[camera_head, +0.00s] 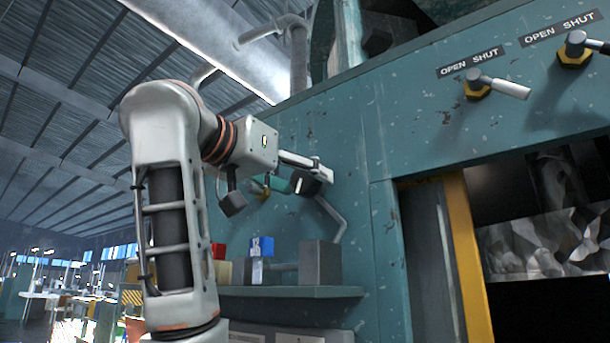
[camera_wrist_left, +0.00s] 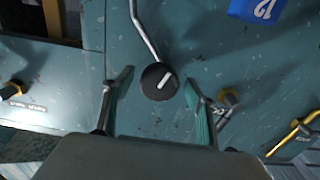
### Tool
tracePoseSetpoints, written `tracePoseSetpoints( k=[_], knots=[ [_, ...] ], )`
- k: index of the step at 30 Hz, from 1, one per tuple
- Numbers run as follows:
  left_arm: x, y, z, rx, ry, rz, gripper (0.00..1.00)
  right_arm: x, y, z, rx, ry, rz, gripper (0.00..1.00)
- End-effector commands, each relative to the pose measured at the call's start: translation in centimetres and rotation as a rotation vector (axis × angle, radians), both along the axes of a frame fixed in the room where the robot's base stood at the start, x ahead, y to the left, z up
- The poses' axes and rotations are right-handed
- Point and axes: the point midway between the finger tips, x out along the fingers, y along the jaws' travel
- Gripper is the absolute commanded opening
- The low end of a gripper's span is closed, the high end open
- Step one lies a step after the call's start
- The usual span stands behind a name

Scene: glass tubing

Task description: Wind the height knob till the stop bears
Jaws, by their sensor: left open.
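The round black knob (camera_wrist_left: 160,82) with a white pointer line is on the teal panel, in the left wrist view. A thin bent rod (camera_wrist_left: 145,28) runs up from beside it. My left gripper (camera_wrist_left: 158,80) is open, with one finger on each side of the knob and gaps showing on both sides. In the head view the left gripper (camera_head: 292,178) is at the panel, and the knob (camera_head: 305,186) is partly hidden by it. I cannot tell the knob's depth between the fingers. No stop can be made out. My right gripper is not in view.
A shelf (camera_head: 300,292) below holds a blue block (camera_head: 262,246), a grey block (camera_head: 320,263) and other blocks. Two lever valves (camera_head: 478,84) (camera_head: 576,50) labelled OPEN SHUT are at the upper right. Another yellow-based valve (camera_wrist_left: 228,97) sits close beside the gripper.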

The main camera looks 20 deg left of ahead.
Motion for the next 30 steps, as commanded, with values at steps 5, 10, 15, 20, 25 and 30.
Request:
tracePoseSetpoints(
  k=[5,10,15,20,25,30],
  knots=[
    [1.3,-0.4,0.0,0.0,0.0,0.001,0.57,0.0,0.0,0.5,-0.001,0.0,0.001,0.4],
    [1.6,-0.6,0.0,0.001,-0.001,-0.001,0.57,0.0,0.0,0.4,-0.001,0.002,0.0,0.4],
    [1.6,-0.6,0.0,0.001,-0.001,0.0,0.57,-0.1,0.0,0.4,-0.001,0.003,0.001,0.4],
    [1.6,-0.6,0.0,0.001,-0.001,0.0,0.19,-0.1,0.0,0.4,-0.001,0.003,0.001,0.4],
    [1.6,-0.6,0.0,0.002,-0.002,0.0,0.19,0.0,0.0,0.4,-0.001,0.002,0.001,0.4],
    [1.6,-0.6,-0.1,0.03,-0.012,0.001,0.19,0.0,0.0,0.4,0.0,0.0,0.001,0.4]
  ],
)
